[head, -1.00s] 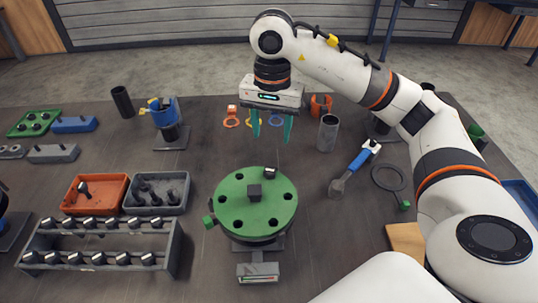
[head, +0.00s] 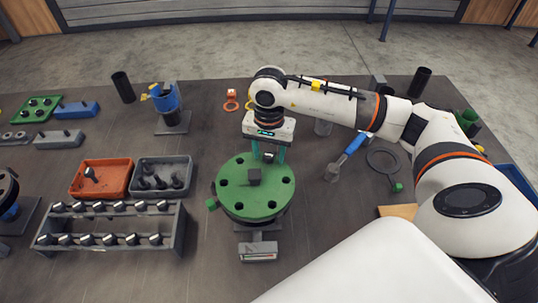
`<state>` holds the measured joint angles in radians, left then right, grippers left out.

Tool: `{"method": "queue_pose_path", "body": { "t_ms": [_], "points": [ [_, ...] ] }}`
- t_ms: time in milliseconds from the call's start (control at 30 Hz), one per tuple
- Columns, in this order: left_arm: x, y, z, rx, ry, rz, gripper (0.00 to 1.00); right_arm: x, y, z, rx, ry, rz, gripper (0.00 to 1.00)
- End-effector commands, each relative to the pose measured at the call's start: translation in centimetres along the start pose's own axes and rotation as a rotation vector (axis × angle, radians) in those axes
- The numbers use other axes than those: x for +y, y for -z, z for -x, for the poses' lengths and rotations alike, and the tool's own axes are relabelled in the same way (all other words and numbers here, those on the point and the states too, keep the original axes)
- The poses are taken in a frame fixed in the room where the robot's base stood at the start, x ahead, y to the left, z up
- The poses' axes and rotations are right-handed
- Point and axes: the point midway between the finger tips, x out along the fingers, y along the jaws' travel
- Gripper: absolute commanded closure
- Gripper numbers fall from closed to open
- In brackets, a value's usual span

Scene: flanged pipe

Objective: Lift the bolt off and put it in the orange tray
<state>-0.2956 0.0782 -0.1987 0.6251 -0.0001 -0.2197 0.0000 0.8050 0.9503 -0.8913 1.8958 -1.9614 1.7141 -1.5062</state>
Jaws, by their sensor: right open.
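The green round flange (head: 238,187) lies flat on its stand at the middle of the table, with several holes around its rim and a dark square block at its centre. One dark bolt (head: 269,157) stands at the flange's far edge. My right gripper (head: 268,154) points down there, open, its two teal fingers on either side of the bolt's head; I cannot tell if they touch it. The orange tray (head: 106,192) lies to the left and holds one bolt (head: 90,173). My left gripper is not in view.
A grey tray (head: 165,193) with several bolts adjoins the orange tray. A grey rack (head: 179,240) with rows of bolts stands in front of both. A blue-handled wrench (head: 345,158) and a dark ring (head: 383,160) lie to the right.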

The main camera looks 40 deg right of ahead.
Motion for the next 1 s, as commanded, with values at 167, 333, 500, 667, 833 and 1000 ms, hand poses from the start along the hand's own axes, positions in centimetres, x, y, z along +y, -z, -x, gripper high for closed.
{"method": "queue_pose_path", "body": {
  "t_ms": [167,333,500,667,833,1000],
  "points": [
    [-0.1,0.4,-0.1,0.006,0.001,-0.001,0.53,0.0,0.0,-0.1,0.000,-0.001,0.000,0.49],
    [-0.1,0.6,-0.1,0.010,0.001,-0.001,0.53,0.0,0.0,0.0,0.000,-0.001,0.000,0.74],
    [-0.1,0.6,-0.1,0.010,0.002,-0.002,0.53,0.0,0.0,0.0,-0.001,-0.001,0.000,1.00],
    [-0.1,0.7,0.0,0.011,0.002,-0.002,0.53,0.0,0.0,0.0,-0.001,-0.002,0.000,1.00],
    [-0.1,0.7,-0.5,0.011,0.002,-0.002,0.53,0.1,-0.1,0.9,-0.004,-0.005,0.000,1.00],
    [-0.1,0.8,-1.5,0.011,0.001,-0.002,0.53,0.2,-0.1,3.9,-0.006,-0.007,0.001,1.00]
  ]
}}
